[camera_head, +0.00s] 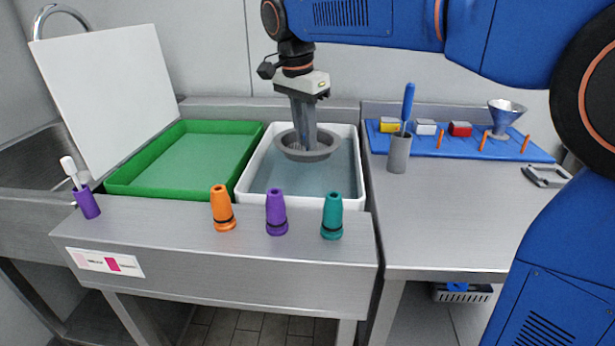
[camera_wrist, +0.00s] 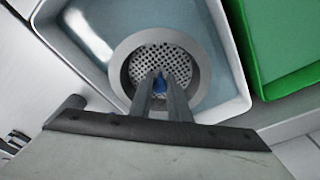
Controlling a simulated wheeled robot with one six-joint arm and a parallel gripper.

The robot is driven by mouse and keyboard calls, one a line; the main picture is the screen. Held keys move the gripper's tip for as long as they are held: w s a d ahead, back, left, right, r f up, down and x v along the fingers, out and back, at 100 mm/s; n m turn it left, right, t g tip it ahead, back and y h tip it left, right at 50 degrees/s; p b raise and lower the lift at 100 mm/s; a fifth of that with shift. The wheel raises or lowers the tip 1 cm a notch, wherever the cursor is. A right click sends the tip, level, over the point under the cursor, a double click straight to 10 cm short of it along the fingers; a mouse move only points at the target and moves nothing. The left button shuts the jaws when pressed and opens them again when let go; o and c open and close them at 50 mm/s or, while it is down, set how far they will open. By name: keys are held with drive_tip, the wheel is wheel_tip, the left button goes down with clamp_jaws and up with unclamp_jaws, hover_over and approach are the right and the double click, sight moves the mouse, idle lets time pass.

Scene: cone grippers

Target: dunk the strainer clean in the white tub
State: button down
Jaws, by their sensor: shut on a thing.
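The strainer (camera_head: 311,152) is a round grey dish with a wide rim, held over the white tub (camera_head: 352,199) in the head view. In the wrist view the strainer (camera_wrist: 203,62) shows a perforated middle with a small blue piece at its centre. My gripper (camera_head: 308,140) points down with its fingers shut on the strainer's middle; the fingers also show in the wrist view (camera_wrist: 160,95). The tub holds bluish water (camera_head: 265,172). I cannot tell whether the strainer's underside touches the water.
A green tray (camera_head: 150,192) adjoins the tub on the left. Orange (camera_head: 222,208), purple (camera_head: 276,212) and teal (camera_head: 332,216) cones stand along the front ledge. A grey cup (camera_head: 398,155) with a blue-handled tool stands right of the tub, near a blue mat (camera_head: 460,149) with small items.

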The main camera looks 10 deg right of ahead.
drive_tip(key=shift+r, duration=2.05)
drive_tip(key=shift+r, duration=0.1)
drive_tip(key=shift+r, duration=1.9)
drive_tip(key=shift+s, duration=0.1)
